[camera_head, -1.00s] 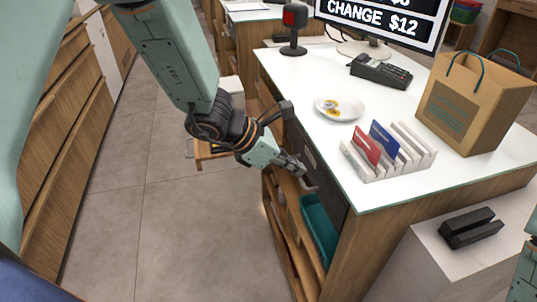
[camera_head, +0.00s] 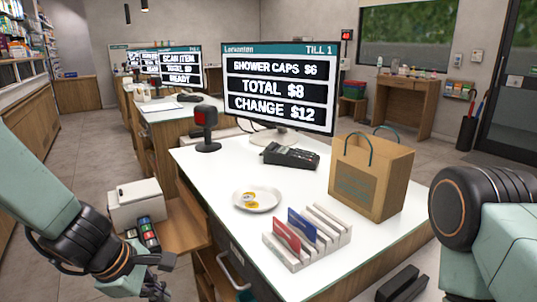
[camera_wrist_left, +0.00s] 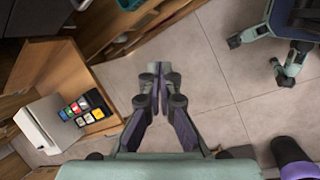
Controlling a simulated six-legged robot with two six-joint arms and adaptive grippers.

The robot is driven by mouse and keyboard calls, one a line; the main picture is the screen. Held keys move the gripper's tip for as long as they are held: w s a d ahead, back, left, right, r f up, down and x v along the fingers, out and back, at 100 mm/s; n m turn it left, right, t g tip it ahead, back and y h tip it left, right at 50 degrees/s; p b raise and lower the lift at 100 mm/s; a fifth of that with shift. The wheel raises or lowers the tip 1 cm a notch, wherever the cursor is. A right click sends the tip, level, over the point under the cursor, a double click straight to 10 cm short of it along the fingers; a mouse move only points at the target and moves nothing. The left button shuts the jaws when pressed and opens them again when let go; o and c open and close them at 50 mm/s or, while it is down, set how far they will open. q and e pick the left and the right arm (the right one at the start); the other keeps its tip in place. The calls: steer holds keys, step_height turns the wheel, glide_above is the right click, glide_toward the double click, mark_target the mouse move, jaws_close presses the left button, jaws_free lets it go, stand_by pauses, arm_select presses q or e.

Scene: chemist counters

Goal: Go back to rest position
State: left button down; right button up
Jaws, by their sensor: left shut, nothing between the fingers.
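My left gripper (camera_head: 158,280) is low at the left of the head view, left of the counter's front. In the left wrist view the left gripper (camera_wrist_left: 160,72) has its fingertips together over the floor, with nothing between them. My right arm (camera_head: 470,225) shows at the right edge of the head view. My right gripper is out of view.
The white counter (camera_head: 220,170) carries a plate (camera_head: 257,200) with coins, a card rack (camera_head: 330,246), a card terminal (camera_head: 291,156), a paper bag (camera_head: 370,180) and a till screen (camera_head: 278,85). A drawer unit with a white box (camera_head: 135,203) stands near my left gripper.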

arm_select(q)
steer(key=s+a+f+m+y, duration=0.45)
steer(key=s+f+m, duration=0.35)
steer(key=f+m, duration=0.3)
steer(key=s+d+f+m+g+h, duration=0.1)
steer(key=s+f+m+g, duration=0.1)
steer(key=s+f, duration=0.3)
steer(key=s+d+f+m+g+h, duration=0.1)
steer(key=s+f+m, duration=0.4)
steer(key=s, duration=0.9)
steer(key=shift+s+d+f+g, duration=0.2)
steer(key=shift+d+f+g, duration=0.25)
steer(key=shift+d, duration=0.35)
steer(key=shift+r, duration=0.1)
